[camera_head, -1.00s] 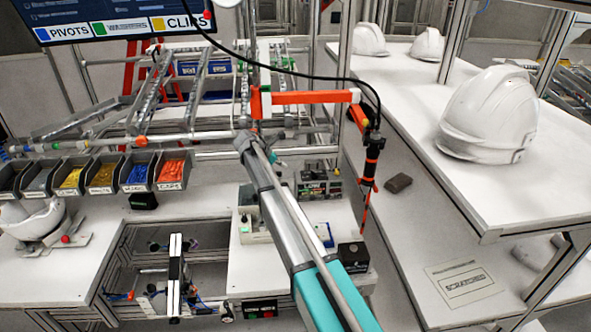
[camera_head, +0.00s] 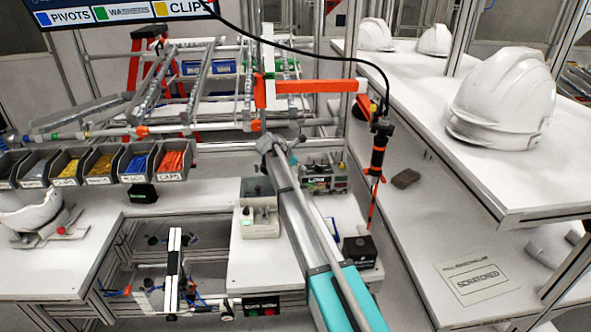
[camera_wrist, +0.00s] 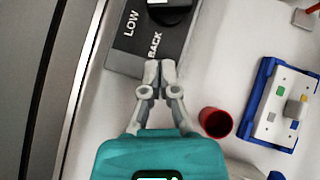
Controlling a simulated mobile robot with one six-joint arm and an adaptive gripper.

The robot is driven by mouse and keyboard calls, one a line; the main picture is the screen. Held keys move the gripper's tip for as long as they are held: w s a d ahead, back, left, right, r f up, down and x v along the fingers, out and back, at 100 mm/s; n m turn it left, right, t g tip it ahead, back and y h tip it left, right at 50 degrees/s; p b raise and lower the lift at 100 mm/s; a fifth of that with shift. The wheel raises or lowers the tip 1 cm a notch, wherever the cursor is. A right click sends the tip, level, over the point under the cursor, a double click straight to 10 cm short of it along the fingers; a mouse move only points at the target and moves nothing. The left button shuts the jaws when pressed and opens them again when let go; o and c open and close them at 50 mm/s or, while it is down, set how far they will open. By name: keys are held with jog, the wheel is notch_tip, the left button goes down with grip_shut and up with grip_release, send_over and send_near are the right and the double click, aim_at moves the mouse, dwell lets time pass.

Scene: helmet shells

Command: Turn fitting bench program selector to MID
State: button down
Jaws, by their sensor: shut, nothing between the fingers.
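In the wrist view, the program selector is a black round knob (camera_wrist: 170,10) on a dark grey panel (camera_wrist: 128,58), cut off by the top edge. White words LOW and BACK are printed on the panel around it. The word MID and the knob's pointer are not in view. My gripper (camera_wrist: 156,66) is shut and empty, its fingertips over the lower part of the panel, just below BACK and short of the knob. I cannot tell whether the fingertips touch the panel. In the head view, my arm hides part of the bench, and my gripper cannot be made out.
In the wrist view, a red cup (camera_wrist: 215,122) stands right of my gripper, with a blue-framed white block (camera_wrist: 282,105) further right. In the head view, an orange bracket (camera_head: 310,87) and hanging black tool (camera_head: 378,155) are near my arm. A white helmet (camera_head: 503,98) sits on the right-hand shelf.

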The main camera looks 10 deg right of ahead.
aim_at(316, 169)
jog(key=shift+w+d+f, duration=0.1)
jog(key=shift+w+d, duration=0.15)
jog(key=shift+d, duration=0.45)
jog(key=shift+w+d+f, duration=0.1)
jog(key=shift+w+d, duration=0.15)
jog(key=shift+d, duration=0.45)
jog(key=shift+w+d+f, duration=0.1)
jog(key=shift+w+d, duration=0.15)
jog(key=shift+d, duration=0.45)
jog(key=shift+w+a, duration=0.1)
jog(key=shift+a, duration=0.05)
